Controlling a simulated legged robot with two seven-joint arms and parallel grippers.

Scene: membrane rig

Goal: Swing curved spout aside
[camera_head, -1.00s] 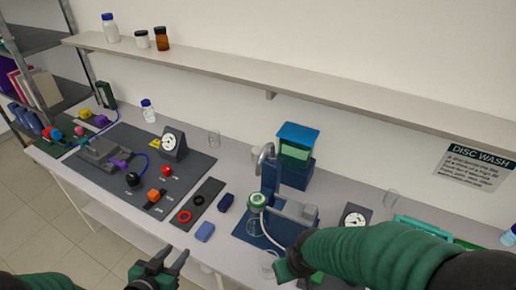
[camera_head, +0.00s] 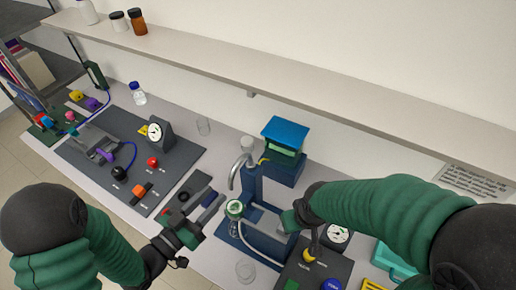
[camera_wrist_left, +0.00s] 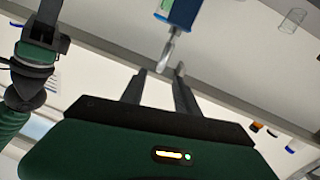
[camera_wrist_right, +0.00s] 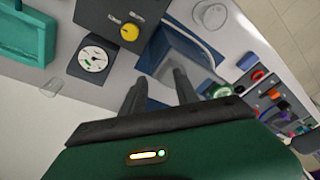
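The curved spout (camera_head: 236,172) is a grey metal tube bent over at the top of a blue column (camera_head: 252,185). Its open end points down over a round green-and-white fitting (camera_head: 234,208). My left gripper (camera_head: 213,199) is open and empty, left of the spout and apart from it in the head view. In the left wrist view the spout (camera_wrist_left: 168,46) shows beyond the gap between the two fingers. My right gripper (camera_head: 287,224) is by the right side of the blue rig. Its fingers are apart with nothing seen between them in the right wrist view (camera_wrist_right: 158,82).
A blue-topped box (camera_head: 285,135) stands behind the column. A clear beaker (camera_head: 245,270) stands in front of the rig. A gauge (camera_head: 338,235) and a dark panel (camera_head: 305,268) with knobs are at right. A dark mat (camera_head: 110,160) with fittings lies at left.

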